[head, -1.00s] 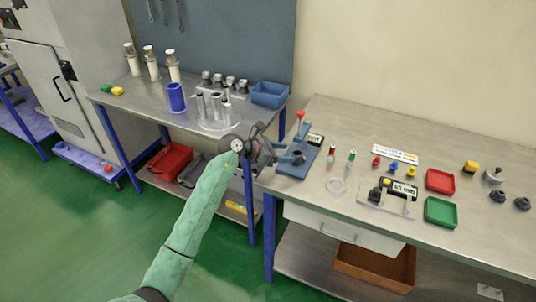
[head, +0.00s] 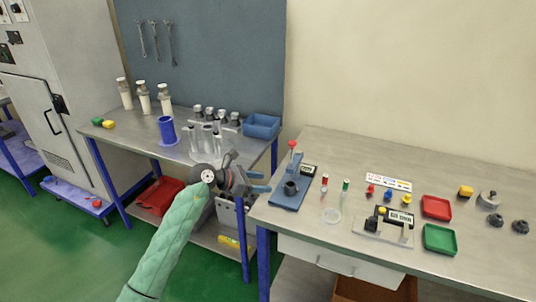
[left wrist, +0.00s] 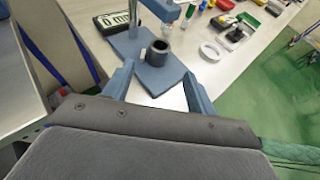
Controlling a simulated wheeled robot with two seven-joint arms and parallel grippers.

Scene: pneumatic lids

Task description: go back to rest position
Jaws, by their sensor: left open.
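My left gripper (head: 265,182) is open and empty, with its blue-grey fingers at the left edge of the right-hand table, just left of the small blue press (head: 287,201). In the left wrist view the fingers (left wrist: 158,76) are spread apart, with nothing between their tips. A dark hollow cylinder (left wrist: 158,53) stands on the press's blue base beyond them; it also shows in the head view (head: 291,188). My right gripper is not in view.
The right-hand table (head: 300,235) also holds a red tray (head: 436,207), a green tray (head: 440,239) and small parts. The left table carries a blue bin (head: 262,126), a blue cup (head: 167,130) and several metal cylinders. A gap separates the tables.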

